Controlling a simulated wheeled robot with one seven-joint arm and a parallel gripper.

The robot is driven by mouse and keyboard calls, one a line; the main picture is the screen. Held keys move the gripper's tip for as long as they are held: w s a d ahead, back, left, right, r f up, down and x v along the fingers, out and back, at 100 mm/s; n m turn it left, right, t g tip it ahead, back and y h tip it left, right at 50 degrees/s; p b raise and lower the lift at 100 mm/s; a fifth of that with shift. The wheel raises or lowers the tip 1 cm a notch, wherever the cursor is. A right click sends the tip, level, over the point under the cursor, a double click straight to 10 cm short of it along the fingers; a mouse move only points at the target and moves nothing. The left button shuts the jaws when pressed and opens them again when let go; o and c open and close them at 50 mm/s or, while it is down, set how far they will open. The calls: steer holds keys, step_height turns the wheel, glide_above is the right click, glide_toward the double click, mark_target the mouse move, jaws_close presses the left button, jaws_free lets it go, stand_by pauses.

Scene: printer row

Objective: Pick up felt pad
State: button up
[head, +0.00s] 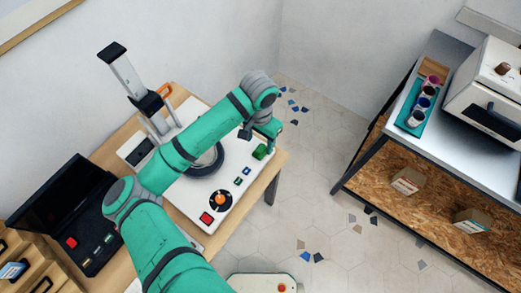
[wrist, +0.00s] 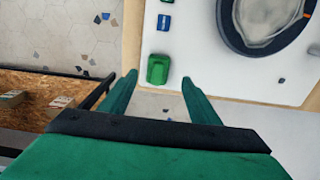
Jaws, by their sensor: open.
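A small green block, likely the felt pad (wrist: 158,69), lies on the white top of the machine near its edge. In the head view the same green block (head: 261,152) sits at the machine's right corner, just below my gripper (head: 268,131). In the wrist view my gripper (wrist: 158,80) is open, with one green finger to each side of the block and the tips near its lower end. The fingers hold nothing. I cannot tell the height left between the fingertips and the machine top.
A dark ring with a grey centre (wrist: 265,20) is to the right. The white machine (head: 178,195) stands on a wooden table (head: 272,163). A metal-topped shelf (head: 398,100) holds cups across open tiled floor (head: 320,140).

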mark_target(261, 148)
steer(key=f, duration=0.5)
steer(key=shift+d, duration=0.2)
steer(key=shift+c, duration=0.7)
steer(key=shift+r, duration=0.1)
steer(key=c, duration=1)
steer(key=shift+r, duration=0.6)
steer(key=s+d+r, duration=0.8)
steer(key=s+r, duration=0.3)
steer(key=shift+s+d+r, duration=0.15)
steer(key=shift+s+r, duration=0.05)
steer(key=shift+r, duration=0.2)
